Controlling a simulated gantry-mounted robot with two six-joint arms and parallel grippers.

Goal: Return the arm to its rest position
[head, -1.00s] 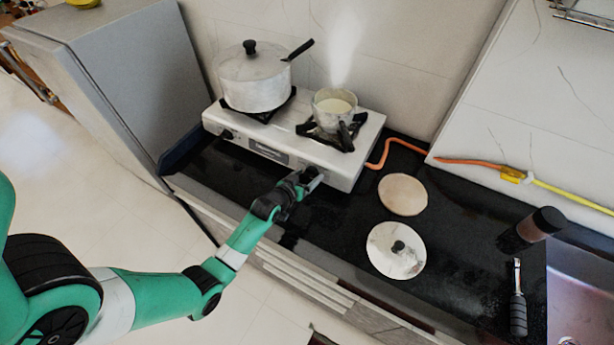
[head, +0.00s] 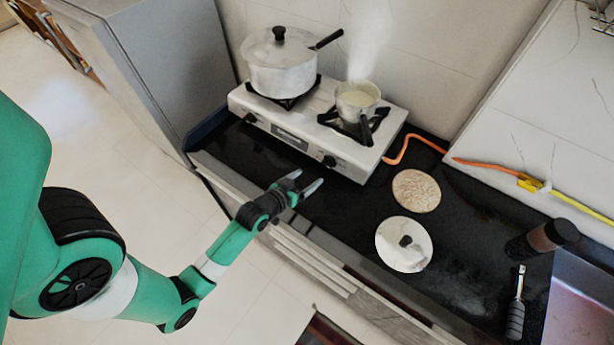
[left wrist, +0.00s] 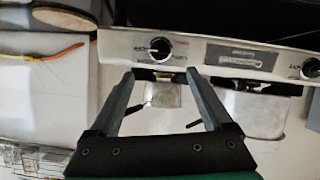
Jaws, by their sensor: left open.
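My left gripper (head: 308,179) is open and empty over the counter's front part, in front of the stove (head: 300,133) and apart from it. The stove's right knob (head: 329,161) is just beyond the fingertips. In the left wrist view, my left gripper (left wrist: 160,72) has its two fingers spread, with a knob (left wrist: 160,48) seen between and beyond them. My left arm (head: 215,258) reaches in from the left, bent and stretched toward the counter. My right gripper is not in view.
A lidded pot (head: 281,68) and a small steaming pot (head: 357,100) with pale contents sit on the burners. A round board (head: 416,190), a pot lid (head: 398,250), a dark-capped jar (head: 541,238) and a dark-handled tool (head: 516,312) lie to the right. Floor (head: 110,155) is clear at left.

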